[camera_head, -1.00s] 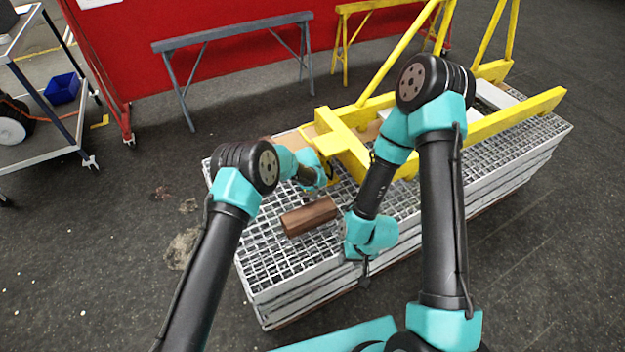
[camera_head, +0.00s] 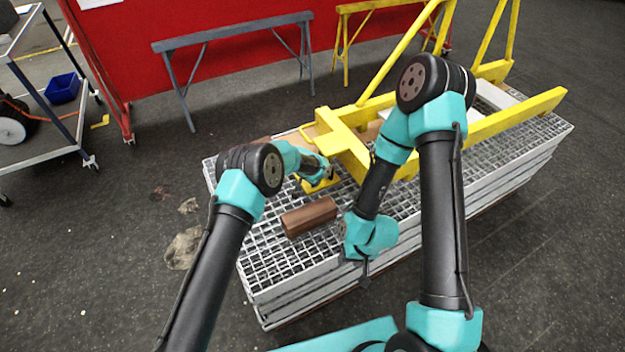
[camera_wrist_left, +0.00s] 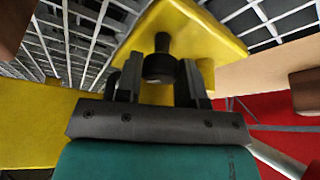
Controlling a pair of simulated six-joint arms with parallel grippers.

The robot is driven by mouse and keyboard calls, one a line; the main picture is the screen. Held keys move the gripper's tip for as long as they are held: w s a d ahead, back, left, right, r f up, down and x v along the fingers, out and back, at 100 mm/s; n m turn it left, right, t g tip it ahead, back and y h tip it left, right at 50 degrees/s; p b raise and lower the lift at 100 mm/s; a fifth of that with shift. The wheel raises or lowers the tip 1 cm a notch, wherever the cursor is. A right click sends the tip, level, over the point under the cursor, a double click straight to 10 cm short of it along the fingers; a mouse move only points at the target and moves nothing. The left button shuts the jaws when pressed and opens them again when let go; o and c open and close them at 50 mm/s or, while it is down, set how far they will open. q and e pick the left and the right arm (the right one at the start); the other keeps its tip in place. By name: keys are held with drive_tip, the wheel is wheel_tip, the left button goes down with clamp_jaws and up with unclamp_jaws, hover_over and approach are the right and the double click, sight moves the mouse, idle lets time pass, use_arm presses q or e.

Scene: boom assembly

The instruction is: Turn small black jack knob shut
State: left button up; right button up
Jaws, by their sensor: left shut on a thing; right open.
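The small black jack knob (camera_wrist_left: 160,66) shows in the left wrist view, standing out from a yellow plate (camera_wrist_left: 205,38). My left gripper (camera_wrist_left: 160,84) is shut on it, with one finger on each side. In the head view my left gripper (camera_head: 326,172) is at the near left end of the yellow boom frame (camera_head: 345,145), by a small yellow plate (camera_head: 318,185). The knob is too small and hidden to make out there. My right gripper (camera_head: 364,276) hangs over the near edge of the grating, open and away from the knob.
The yellow frame rests on a stack of metal gratings (camera_head: 262,262). A brown wooden block (camera_head: 309,217) lies on the grating just in front of my left gripper. My right forearm is close to the block's right side. Grey and yellow trestles stand behind.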

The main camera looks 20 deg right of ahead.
use_arm(q)
drive_tip(key=shift+w+m+g+h, duration=0.15)
drive_tip(key=shift+m+g, duration=0.3)
drive_tip(key=shift+m, duration=0.75)
drive_tip(key=shift+s+m+g+h, duration=0.15)
drive_tip(key=shift+m+g, duration=0.3)
drive_tip(key=shift+m, duration=0.75)
drive_tip(key=shift+w+m+g, duration=0.15)
drive_tip(key=shift+m+g, duration=0.75)
drive_tip(key=shift+m, duration=1.4)
drive_tip(key=o, duration=0.9)
drive_tip(key=v, duration=1.7)
drive_tip(key=shift+r, duration=0.2)
drive_tip(key=shift+a, duration=0.1)
